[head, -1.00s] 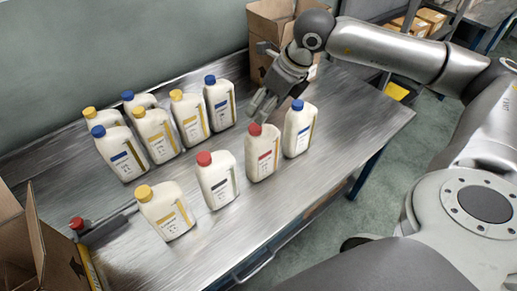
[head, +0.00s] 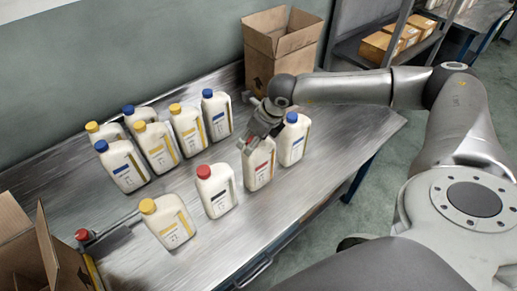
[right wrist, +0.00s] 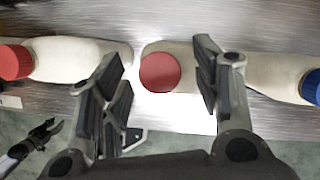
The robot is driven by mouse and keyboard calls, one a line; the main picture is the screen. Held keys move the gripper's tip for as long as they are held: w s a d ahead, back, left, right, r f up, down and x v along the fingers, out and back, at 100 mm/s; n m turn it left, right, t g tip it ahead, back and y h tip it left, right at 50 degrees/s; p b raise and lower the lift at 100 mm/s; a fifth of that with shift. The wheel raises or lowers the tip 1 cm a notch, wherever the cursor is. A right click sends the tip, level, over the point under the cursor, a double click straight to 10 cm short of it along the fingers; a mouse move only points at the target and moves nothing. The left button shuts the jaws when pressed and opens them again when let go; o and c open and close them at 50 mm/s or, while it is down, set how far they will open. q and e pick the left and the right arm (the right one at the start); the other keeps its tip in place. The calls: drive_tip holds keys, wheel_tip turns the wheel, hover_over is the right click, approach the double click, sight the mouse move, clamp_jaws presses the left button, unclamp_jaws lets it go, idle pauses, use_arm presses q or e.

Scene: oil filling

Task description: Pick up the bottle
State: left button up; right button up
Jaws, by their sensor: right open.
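My right gripper (head: 262,122) is above a white bottle with a red cap and red label (head: 258,168). In the right wrist view, the open fingers (right wrist: 163,85) stand on both sides of a red cap (right wrist: 160,72), with gaps on either side. In the head view the gripper hides most of this cap. Another red-capped bottle with a dark label (head: 217,195) stands to its left, and a blue-capped bottle (head: 294,142) close to its right. A dark gripper shape (right wrist: 35,140) at the lower left of the wrist view seems to be my left gripper; its jaws are unclear.
A yellow-capped bottle (head: 168,225) stands at the front left. Several yellow- and blue-capped bottles (head: 157,147) stand grouped behind. An open cardboard box (head: 285,40) is at the back and another (head: 62,262) at the lower left. The metal table (head: 350,130) is clear at the right.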

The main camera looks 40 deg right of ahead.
clamp_jaws()
drive_tip(key=shift+w, duration=0.1)
idle(0.5)
drive_tip(key=shift+r, duration=0.1)
